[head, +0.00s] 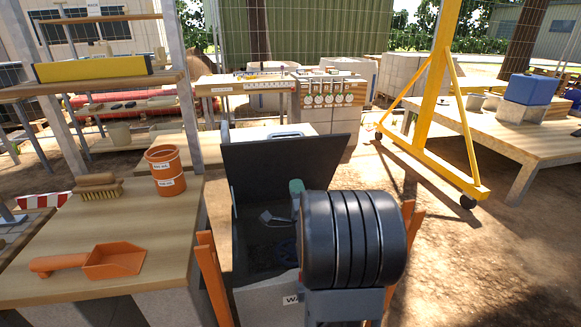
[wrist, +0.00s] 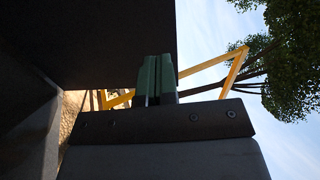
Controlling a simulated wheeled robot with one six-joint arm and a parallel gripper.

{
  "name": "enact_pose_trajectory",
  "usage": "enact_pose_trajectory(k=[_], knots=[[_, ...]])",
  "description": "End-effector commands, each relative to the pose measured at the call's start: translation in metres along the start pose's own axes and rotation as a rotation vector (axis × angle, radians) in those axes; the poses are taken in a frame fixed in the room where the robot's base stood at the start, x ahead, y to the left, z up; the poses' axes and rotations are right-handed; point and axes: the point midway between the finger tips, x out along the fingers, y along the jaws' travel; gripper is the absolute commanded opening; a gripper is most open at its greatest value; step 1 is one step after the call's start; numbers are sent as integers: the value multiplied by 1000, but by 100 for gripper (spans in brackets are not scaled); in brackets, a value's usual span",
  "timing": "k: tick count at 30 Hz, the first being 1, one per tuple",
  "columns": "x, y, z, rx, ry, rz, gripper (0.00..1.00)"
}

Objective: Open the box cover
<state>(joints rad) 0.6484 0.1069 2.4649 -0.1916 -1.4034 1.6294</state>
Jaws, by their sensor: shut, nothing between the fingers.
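The box (head: 262,303) stands in the middle of the head view, with a partly hidden label on its pale front. Its dark cover (head: 285,160) is raised and stands steeply up at the back, so the dark inside shows. In the wrist view a dark panel, apparently the cover (wrist: 110,40), fills the upper left. My gripper (head: 296,186) has green fingers, shut and empty, in front of the raised cover. The fingers (wrist: 157,78) show close by the panel's edge in the wrist view; I cannot tell whether they touch it. My dark arm hides the box's right part.
A wooden table (head: 160,225) at left holds an orange scoop (head: 105,262), a brush (head: 98,187) and an orange cup (head: 165,172). Orange posts (head: 213,280) flank the box. A yellow gantry frame (head: 430,120) stands at back right. Open ground lies at right.

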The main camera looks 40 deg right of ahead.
Motion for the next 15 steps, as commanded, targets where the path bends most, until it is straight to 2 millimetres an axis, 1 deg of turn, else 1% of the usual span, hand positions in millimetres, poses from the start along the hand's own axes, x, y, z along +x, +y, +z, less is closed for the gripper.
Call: enact_pose_trajectory(k=[1, 5, 8, 15], knots=[[-3, 6, -3, 19, 5, -21, 0], [1, 5, -7, 47, 7, -54, 0], [13, 3, -7, 52, 6, -61, 0], [59, 0, -7, 51, 7, -60, 0]])
